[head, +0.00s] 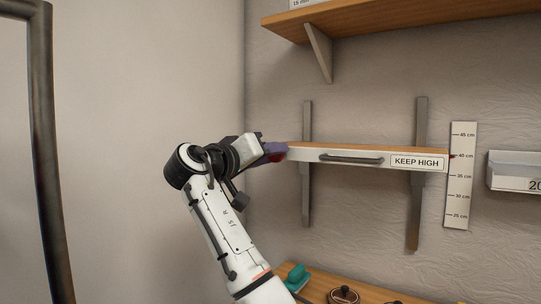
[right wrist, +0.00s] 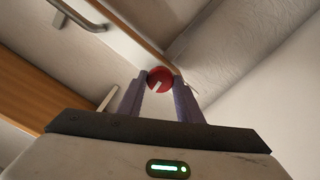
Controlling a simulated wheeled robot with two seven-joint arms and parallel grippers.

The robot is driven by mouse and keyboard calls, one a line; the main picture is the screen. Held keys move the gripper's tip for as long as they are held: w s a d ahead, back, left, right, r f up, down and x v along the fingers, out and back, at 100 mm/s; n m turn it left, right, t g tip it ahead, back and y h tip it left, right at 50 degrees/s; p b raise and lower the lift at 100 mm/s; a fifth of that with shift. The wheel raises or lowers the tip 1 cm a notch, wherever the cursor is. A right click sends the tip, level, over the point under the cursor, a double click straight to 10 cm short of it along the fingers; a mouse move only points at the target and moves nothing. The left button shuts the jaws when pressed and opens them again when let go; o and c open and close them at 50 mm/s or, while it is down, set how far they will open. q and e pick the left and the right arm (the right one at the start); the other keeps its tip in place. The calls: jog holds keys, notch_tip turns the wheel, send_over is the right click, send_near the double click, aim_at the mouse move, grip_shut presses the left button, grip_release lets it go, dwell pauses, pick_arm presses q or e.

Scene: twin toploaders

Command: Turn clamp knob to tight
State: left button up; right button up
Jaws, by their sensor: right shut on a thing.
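The red clamp knob (right wrist: 160,80) shows in the right wrist view between the two purple-grey fingers of my right gripper (right wrist: 160,88). A pale mark is on the knob's face, pointing down and left. My right gripper, in the head view (head: 276,150), is at the left end of the shelf labelled KEEP HIGH (head: 383,153) and is shut on the knob. In the head view the knob is mostly hidden behind the fingers, with only a dark red bit showing. My left gripper is not in view.
A scale (head: 460,190) in centimetres is on the wall, with a red pointer near the 40 mark. A higher shelf (head: 390,18) is above. A lower wooden surface (head: 325,283) holds a teal object (head: 297,277) and a round brown item (head: 343,295). A white bin (head: 515,170) is at right.

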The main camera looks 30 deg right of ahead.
jog(key=shift+r, duration=0.25)
jog(key=o, duration=0.9)
jog(key=shift+o, duration=0.7)
jog(key=shift+f, duration=0.1)
jog(key=shift+a+f, duration=0.1)
jog(key=b+v, duration=0.1)
jog(key=v, duration=0.9)
